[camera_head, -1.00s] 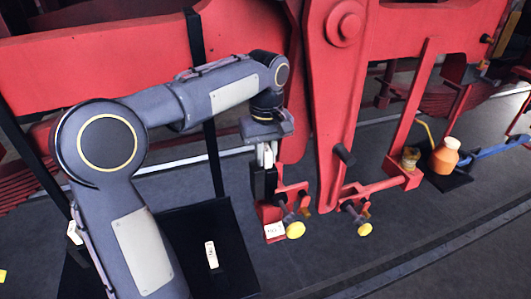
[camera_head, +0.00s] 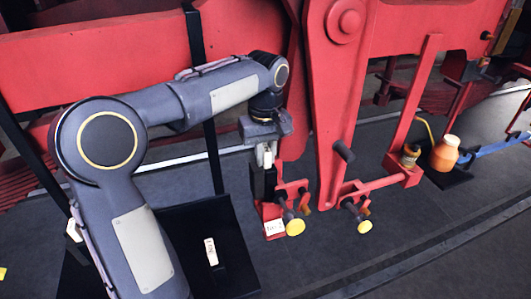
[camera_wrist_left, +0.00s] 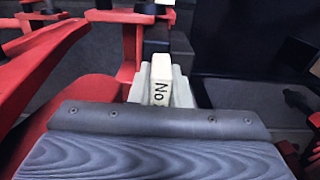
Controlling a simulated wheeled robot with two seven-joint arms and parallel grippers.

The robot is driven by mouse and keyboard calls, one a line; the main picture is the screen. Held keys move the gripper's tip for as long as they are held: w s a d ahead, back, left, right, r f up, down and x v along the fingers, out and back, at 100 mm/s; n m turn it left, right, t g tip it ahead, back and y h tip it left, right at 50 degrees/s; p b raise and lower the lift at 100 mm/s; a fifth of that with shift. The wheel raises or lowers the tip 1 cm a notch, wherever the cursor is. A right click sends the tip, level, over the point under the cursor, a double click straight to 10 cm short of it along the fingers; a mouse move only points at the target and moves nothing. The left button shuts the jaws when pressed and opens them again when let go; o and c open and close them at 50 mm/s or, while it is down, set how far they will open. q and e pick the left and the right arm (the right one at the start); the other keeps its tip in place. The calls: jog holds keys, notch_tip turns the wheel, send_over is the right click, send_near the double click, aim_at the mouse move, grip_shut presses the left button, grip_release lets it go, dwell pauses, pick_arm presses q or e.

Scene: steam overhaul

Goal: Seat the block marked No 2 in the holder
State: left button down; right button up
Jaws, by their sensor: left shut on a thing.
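My left gripper (camera_head: 267,158) points down at the red holder bracket (camera_head: 275,213) beside the engine's red frame. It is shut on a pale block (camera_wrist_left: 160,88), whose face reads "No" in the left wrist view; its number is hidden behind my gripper. In the head view the block is mostly hidden at the fingers, so I cannot tell whether it touches the holder. A white label (camera_head: 274,227) and a yellow-ended knob (camera_head: 295,227) are at the bracket's lower end. My right gripper is not in view.
A white marked piece (camera_head: 211,251) lies on a black tray (camera_head: 235,275) at the lower left. A second yellow-ended knob (camera_head: 365,227) is to the right. An orange bottle (camera_head: 444,154) stands further right. Red beams surround my gripper; the grey floor at the lower right is clear.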

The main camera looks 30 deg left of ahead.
aim_at(265, 178)
pick_arm(q)
jog(key=shift+f+b, duration=2.65)
jog(key=shift+f, duration=1.25)
jog(key=c, duration=1.3)
grip_release()
jog(key=shift+r, duration=0.1)
